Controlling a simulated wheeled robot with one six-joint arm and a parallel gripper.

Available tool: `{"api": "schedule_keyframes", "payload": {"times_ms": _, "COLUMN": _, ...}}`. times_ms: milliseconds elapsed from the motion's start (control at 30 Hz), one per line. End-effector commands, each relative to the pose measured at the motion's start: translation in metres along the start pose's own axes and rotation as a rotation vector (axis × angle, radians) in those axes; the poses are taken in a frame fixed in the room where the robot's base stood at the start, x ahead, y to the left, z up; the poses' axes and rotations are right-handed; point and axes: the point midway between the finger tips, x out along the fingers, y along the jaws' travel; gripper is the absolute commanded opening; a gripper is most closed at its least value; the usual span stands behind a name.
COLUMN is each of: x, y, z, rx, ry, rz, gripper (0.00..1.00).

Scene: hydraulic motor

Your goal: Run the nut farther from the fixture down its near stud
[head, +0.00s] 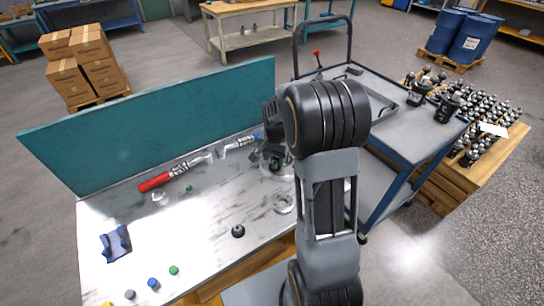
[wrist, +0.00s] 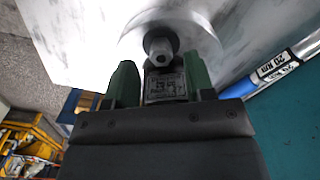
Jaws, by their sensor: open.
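I cannot tell whether the stub is a nut or a stud end. In the head view my gripper is at the back of the bench above a round fixture (head: 276,169), largely hidden by my arm. The nuts and studs cannot be made out there.
The metal bench (head: 200,230) has a teal back panel (head: 160,130). A blue cart (head: 420,130) stands right.

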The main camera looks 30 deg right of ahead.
Motion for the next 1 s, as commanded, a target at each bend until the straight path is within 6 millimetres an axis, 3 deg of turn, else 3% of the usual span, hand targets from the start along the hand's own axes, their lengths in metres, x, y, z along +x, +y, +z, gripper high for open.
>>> {"api": "schedule_keyframes", "payload": {"times_ms": 200, "x": 0.0130, "y": 0.0000, "z": -0.0002, "rx": 0.000, "ry": 0.001, "rz": 0.000, "gripper": 0.49}}
{"api": "schedule_keyframes", "payload": {"times_ms": 867, "x": 0.0126, "y": -0.0012, "z": -0.0007, "rx": 0.000, "ry": 0.001, "rz": -0.001, "gripper": 0.49}}
{"api": "schedule_keyframes", "payload": {"times_ms": 1000, "x": 0.0126, "y": -0.0012, "z": -0.0007, "rx": -0.001, "ry": 0.001, "rz": -0.001, "gripper": 0.38}}
